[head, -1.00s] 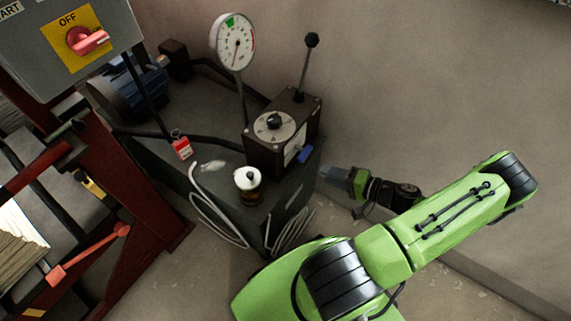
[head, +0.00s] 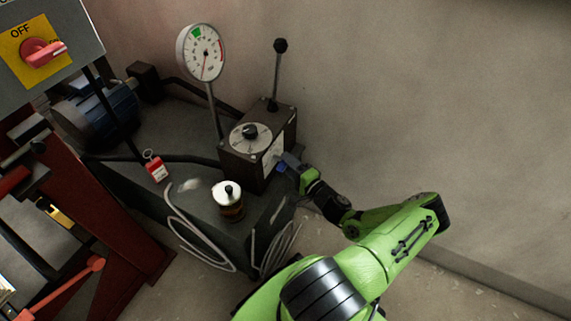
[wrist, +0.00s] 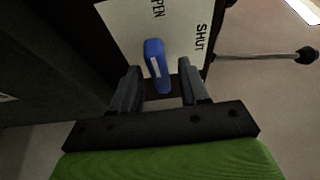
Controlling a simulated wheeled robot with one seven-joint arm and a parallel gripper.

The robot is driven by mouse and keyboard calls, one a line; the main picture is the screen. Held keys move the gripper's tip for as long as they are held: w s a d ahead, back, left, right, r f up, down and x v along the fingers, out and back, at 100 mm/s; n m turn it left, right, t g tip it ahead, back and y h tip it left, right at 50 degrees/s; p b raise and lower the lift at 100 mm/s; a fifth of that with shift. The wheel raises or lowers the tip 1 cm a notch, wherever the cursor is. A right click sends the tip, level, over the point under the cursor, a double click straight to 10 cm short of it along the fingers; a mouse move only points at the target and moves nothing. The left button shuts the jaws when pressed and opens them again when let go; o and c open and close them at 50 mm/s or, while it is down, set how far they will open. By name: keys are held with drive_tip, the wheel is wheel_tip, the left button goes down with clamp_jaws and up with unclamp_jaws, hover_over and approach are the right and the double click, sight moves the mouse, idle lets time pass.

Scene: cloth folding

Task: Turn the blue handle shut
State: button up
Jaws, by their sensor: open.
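The blue handle (wrist: 156,66) is on the side plate (wrist: 186,20) of a dark valve box, between the two fingers of my gripper (wrist: 162,84) in the wrist view. The plate carries the lettering SHUT at right and a partly cut-off "PEN" at upper left. The handle points roughly up and down in that view, leaning slightly. My gripper is open, with a gap visible on both sides of the handle. In the head view my gripper (head: 287,163) is at the right face of the valve box (head: 258,148) and hides most of the handle.
A round gauge (head: 201,52) and a black-knobbed lever (head: 279,75) stand up by the box. A white-topped jar (head: 229,198), a red padlock tag (head: 156,167) and a looped hose lie to the left. Bare wall is at right.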

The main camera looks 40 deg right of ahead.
drive_tip(key=shift+w, duration=0.85)
drive_tip(key=shift+c, duration=0.3)
clamp_jaws()
